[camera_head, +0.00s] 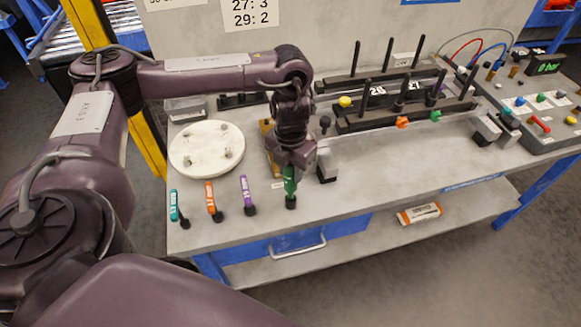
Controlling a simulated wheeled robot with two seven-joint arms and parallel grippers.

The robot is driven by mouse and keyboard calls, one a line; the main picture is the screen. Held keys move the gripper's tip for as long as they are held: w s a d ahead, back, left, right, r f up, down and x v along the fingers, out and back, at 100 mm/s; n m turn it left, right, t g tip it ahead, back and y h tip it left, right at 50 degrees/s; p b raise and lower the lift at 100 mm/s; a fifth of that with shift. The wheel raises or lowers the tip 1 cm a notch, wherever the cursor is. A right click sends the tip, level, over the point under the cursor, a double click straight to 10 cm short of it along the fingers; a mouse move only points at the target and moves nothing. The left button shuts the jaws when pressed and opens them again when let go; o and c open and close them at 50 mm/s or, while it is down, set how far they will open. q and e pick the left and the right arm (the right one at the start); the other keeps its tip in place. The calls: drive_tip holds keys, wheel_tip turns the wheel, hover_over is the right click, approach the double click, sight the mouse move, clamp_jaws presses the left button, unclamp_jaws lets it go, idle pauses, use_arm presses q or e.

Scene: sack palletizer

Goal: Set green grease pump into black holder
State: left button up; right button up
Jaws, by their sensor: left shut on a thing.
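My left gripper (291,164) points down over the front part of the workbench and is shut on the green grease pump (290,184). The pump hangs roughly upright below the fingers, its top hidden by them. My right gripper is not in view.
Black racks with rods (400,116) fill the back right. The bench's front right is clear.

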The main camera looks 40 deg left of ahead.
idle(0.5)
use_arm(q)
drive_tip(key=shift+f, duration=0.2)
drive_tip(key=shift+f+b, duration=1)
drive_tip(key=shift+f, duration=0.45)
drive_tip(key=shift+f+b, duration=0.3)
drive_tip(key=shift+f, duration=0.15)
idle(0.7)
drive_tip(key=o, duration=1.1)
drive_tip(key=shift+c, duration=0.2)
